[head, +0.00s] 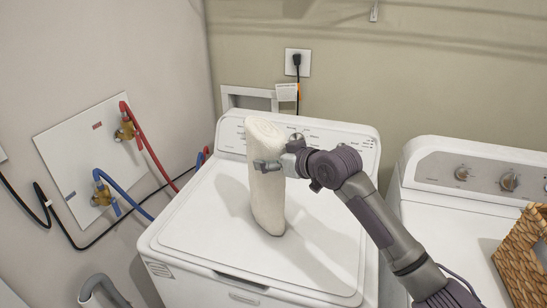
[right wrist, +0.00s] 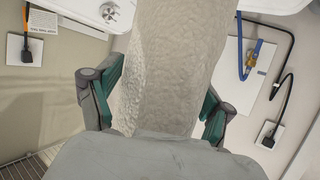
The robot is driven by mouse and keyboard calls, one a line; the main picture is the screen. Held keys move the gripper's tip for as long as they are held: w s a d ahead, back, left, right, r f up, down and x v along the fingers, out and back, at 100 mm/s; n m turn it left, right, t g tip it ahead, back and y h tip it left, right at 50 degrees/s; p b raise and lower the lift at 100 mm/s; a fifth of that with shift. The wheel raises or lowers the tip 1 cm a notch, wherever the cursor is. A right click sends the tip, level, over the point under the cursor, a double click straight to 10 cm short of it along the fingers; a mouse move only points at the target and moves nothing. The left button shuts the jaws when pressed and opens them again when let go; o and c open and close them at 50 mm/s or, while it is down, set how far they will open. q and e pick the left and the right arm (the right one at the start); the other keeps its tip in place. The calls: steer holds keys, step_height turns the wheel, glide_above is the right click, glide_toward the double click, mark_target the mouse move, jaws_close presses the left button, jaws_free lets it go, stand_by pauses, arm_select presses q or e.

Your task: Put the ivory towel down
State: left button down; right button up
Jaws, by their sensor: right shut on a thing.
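The ivory towel (head: 266,205) is a long roll held upright over the white washer's lid in the head view. My right gripper (head: 268,165) is shut on its upper half. In the right wrist view the towel (right wrist: 178,60) fills the middle, between the two fingers of the gripper (right wrist: 160,112). The towel's lower end appears at or just above the lid; I cannot tell whether it touches. My left gripper is not in view.
The towel is above the washer (head: 185,225), whose lid is otherwise clear. A second white machine (head: 440,215) stands to the right with a wicker basket (head: 522,255) on it. Red and blue hoses (head: 140,140) run along the left wall. An outlet (head: 297,62) is behind.

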steer(key=o, duration=1.7)
steer(key=shift+r, duration=0.1)
steer(key=b+v, duration=0.2)
steer(key=v, duration=1)
steer(key=shift+b, duration=0.4)
